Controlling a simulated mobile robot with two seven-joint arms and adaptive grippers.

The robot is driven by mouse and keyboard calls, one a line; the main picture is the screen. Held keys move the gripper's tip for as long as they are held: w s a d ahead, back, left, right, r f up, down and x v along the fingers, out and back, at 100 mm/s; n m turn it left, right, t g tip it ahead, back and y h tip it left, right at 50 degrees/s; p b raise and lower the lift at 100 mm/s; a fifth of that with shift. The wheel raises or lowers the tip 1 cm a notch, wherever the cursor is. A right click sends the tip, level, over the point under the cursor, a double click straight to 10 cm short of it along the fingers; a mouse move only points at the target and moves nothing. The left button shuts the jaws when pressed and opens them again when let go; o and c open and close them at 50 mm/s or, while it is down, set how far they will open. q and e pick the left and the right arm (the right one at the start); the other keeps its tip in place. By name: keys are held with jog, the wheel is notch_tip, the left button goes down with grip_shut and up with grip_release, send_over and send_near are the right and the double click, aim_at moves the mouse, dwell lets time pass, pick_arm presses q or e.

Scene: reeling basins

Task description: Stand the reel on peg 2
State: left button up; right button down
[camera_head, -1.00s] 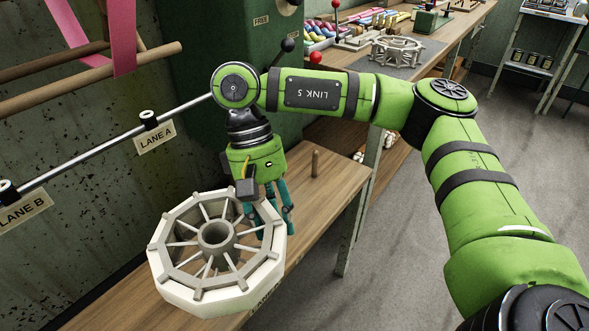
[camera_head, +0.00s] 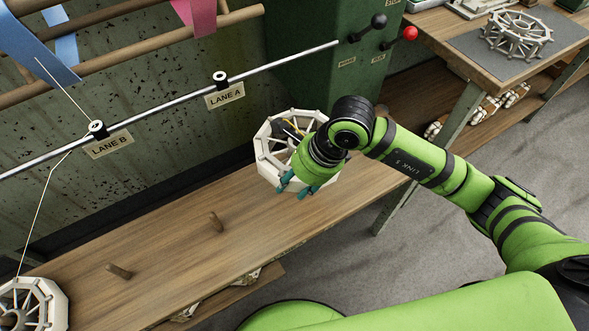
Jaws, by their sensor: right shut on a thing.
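My right gripper (camera_head: 298,186) is shut on the white ten-sided reel (camera_head: 266,165), its teal fingers at the reel's near rim. The gripper and wrist cover the reel's right part. The reel is over the far right part of the wooden bench; I cannot tell whether it touches anything below. One bare wooden peg (camera_head: 216,222) stands near the bench middle and another (camera_head: 119,271) farther left. I read no peg numbers, so I cannot tell which is peg 2. My left gripper is not in view.
A second white reel (camera_head: 58,305) is at the lower left with a thread running up to the rod at LANE B (camera_head: 110,144). LANE A (camera_head: 225,95) hangs right of it. The bench (camera_head: 165,240) between pegs and held reel is clear. Another reel (camera_head: 515,38) lies on a grey mat.

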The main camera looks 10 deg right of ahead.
jog(key=shift+a+r+m, duration=0.1)
jog(key=shift+r+m, duration=0.1)
jog(key=shift+m, duration=0.3)
jog(key=shift+f+t, duration=0.2)
jog(key=shift+t, duration=0.1)
jog(key=shift+w+f+b, duration=0.1)
jog(key=shift+f+b, duration=2.75)
jog(key=shift+f, duration=1.4)
jog(key=shift+f+b, duration=0.4)
jog(key=shift+f, duration=0.05)
jog(key=shift+f+b, duration=0.75)
jog(key=shift+f, duration=0.05)
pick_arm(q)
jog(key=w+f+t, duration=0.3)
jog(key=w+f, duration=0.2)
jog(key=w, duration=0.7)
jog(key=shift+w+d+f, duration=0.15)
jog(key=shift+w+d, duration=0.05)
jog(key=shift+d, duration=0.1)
pick_arm(e)
jog(key=shift+f, duration=0.25)
pick_arm(q)
jog(key=shift+b, duration=0.3)
pick_arm(e)
jog(key=shift+f, duration=0.1)
